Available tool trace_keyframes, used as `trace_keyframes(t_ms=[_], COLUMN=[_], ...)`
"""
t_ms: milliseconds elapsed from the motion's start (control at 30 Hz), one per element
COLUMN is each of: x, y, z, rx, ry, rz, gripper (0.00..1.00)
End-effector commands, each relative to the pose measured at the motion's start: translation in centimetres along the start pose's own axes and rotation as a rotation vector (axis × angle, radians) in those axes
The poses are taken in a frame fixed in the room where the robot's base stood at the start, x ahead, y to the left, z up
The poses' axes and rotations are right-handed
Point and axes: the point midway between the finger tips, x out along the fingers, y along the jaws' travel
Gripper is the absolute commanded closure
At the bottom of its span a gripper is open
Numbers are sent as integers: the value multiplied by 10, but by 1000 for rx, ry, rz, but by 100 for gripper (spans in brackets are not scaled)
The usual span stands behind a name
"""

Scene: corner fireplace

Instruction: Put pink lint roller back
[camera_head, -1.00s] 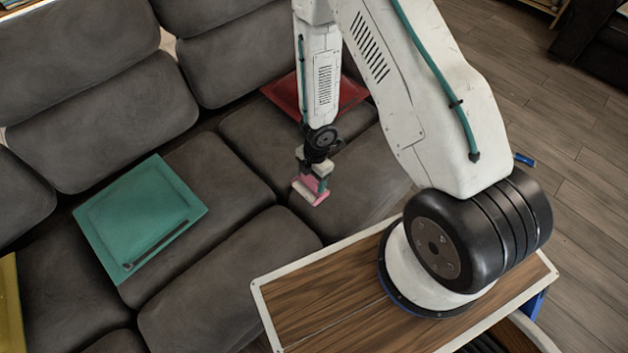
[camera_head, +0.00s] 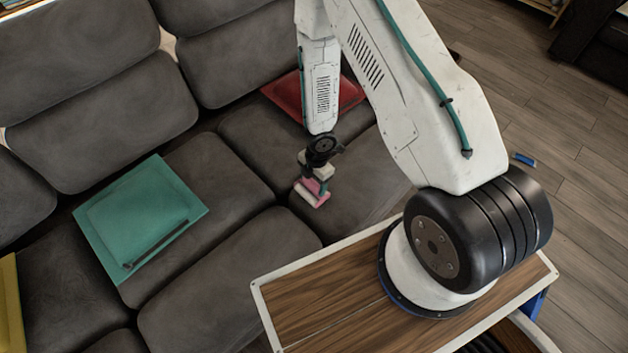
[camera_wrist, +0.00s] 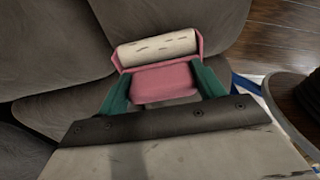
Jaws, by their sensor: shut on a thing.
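The pink lint roller (camera_head: 310,193) has a pink body and a pale roll. My gripper (camera_head: 317,181) is shut on it, over the grey sofa seat. In the wrist view, the lint roller (camera_wrist: 163,80) sits between the green fingers of my gripper (camera_wrist: 162,88), with its pale roll facing away from the palm. I cannot tell whether the roller touches the cushion below it.
A grey sofa (camera_head: 205,240) fills the left and middle. A teal cushion (camera_head: 140,205) with a dark stick on it, a red cushion (camera_head: 285,95) and a yellow cushion (camera_head: 10,310) lie on it. A blue object (camera_head: 524,159) lies on the wooden floor.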

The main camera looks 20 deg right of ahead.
Motion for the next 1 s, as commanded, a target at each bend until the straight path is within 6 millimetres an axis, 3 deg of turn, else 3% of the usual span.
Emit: trace_keyframes(t_ms=[200, 233, 300, 667, 1000], x=[3, 3, 2, 0, -32], y=[0, 0, 0, 0, 1], z=[0, 0, 0, 0, 0], rx=[1, 1, 0, -1, -2], ry=[0, 0, 0, 0, -1], rz=[0, 0, 1, 1, 2], gripper=[61, 29, 10, 10, 10])
